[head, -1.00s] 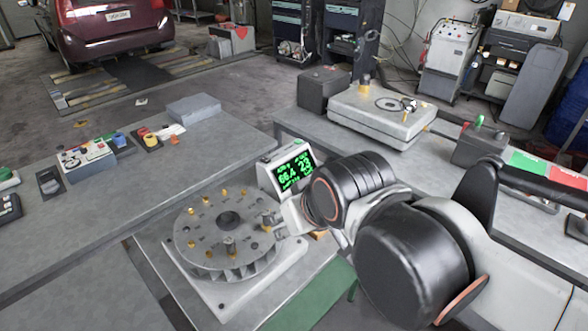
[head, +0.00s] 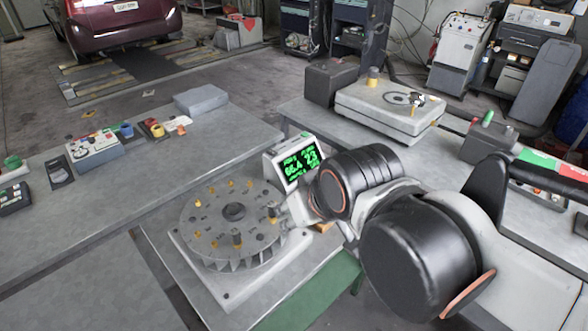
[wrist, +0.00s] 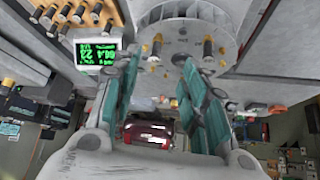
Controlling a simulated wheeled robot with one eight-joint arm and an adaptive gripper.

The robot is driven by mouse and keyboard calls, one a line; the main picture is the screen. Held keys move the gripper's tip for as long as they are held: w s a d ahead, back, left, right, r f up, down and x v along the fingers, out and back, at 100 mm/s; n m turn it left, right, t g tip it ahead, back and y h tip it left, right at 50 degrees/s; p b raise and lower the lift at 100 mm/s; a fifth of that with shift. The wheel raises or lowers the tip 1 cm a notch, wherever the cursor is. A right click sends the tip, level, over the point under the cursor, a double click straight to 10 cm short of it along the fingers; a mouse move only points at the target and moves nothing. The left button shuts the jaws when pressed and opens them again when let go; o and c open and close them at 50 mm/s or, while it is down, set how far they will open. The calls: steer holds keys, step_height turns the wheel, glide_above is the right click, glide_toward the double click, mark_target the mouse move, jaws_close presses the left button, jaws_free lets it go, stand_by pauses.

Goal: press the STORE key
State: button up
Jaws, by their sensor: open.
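A display unit (head: 297,164) with green digits stands behind a round grey disk (head: 235,212). It also shows at the upper left of the wrist view (wrist: 95,54). I cannot make out a key labelled STORE. A small box with coloured buttons (head: 95,151) stands on the left bench; its labels are too small to read. My gripper (head: 275,211) is at the disk's right edge in the head view, partly hidden by my arm. In the wrist view my gripper (wrist: 162,66) has its two green-grey fingers apart, with nothing held between them.
The disk carries several gold and dark pegs and sits on a pale base plate (head: 224,290). A grey block (head: 201,100) lies on the left bench (head: 150,190). A flat instrument (head: 385,110) stands on the back bench. The left bench's front part is clear.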

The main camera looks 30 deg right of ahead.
steer(key=shift+c, duration=0.5)
jaws_close()
stand_by(0.7)
